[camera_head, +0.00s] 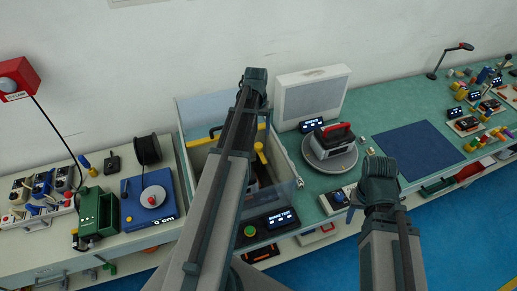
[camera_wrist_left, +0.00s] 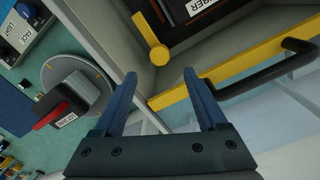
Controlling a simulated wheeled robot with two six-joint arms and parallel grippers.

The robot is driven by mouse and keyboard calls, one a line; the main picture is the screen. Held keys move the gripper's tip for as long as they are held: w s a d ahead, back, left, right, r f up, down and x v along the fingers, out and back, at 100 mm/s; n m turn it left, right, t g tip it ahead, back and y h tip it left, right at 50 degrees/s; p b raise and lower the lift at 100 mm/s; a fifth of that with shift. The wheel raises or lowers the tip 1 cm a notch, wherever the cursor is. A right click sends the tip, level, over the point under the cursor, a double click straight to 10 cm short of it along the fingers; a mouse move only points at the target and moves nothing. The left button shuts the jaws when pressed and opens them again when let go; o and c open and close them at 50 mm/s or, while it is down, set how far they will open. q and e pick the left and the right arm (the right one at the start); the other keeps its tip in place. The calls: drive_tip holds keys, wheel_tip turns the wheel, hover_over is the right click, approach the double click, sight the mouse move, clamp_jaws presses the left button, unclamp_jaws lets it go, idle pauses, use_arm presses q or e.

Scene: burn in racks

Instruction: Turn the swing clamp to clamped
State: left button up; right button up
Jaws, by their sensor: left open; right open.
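The swing clamp is a yellow arm with a round end (camera_wrist_left: 151,38), inside the grey open-topped box in the left wrist view. In the head view the yellow arm (camera_head: 261,153) stands in the box, partly behind my left arm. My left gripper (camera_wrist_left: 160,76) has its two blue fingers apart with nothing between them. The clamp's round end shows just beyond the fingertips, seemingly apart from them.
A round turntable (camera_head: 331,160) with a red-handled device stands right of the box. A button panel (camera_head: 265,227) is at the box's front. A blue mat (camera_head: 418,150) lies clear farther right.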

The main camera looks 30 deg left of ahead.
sight(259, 145)
use_arm(q)
wheel_tip(259, 145, down, 8)
drive_tip(key=b, duration=0.7)
drive_tip(key=shift+d+f, duration=0.1)
drive_tip(key=shift+f, duration=0.15)
clamp_jaws()
idle(0.9)
